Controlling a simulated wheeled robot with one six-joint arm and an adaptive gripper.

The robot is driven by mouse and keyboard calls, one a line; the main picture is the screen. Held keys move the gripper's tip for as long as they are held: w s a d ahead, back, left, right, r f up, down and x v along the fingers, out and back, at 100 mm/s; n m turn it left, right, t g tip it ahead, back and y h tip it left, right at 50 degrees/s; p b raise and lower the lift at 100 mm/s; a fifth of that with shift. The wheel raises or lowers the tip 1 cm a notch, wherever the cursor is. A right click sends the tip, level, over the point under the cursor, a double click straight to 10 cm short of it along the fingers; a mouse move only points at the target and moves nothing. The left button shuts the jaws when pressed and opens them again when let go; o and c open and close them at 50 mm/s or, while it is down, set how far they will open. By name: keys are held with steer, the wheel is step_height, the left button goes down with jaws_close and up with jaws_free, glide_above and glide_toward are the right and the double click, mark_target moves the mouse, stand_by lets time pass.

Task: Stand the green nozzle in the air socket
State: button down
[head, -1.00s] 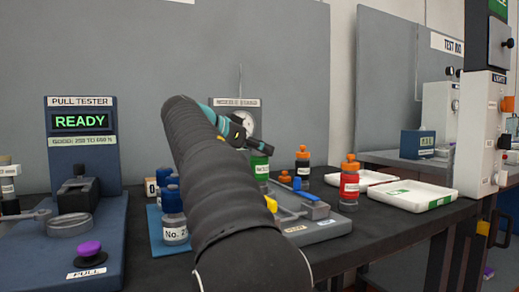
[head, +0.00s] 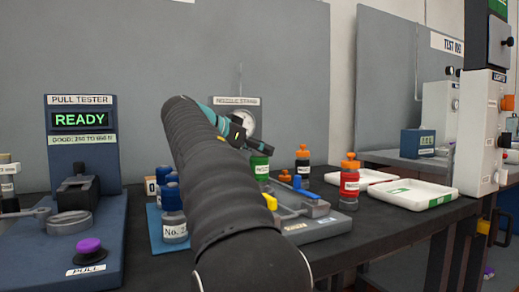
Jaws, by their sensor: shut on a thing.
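My gripper (head: 262,147) is beyond my dark arm, above the middle of the bench. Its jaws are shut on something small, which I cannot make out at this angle. A green labelled bottle-like thing (head: 259,166) shows just below the fingers; I cannot tell whether they touch. I cannot pick out the green nozzle for certain. The air socket is not visible; my arm hides part of that area.
The pull tester (head: 80,170) stands at left, reading READY. Blue-capped bottles (head: 172,215) stand left of my arm. The front-right bench top is bare.

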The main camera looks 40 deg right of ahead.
steer(key=shift+f+b, duration=0.25)
steer(key=shift+b, duration=0.05)
steer(key=c, duration=1)
jaws_free()
steer(key=shift+f, duration=0.1)
steer(key=p+v, duration=0.3)
steer(key=v, duration=0.8)
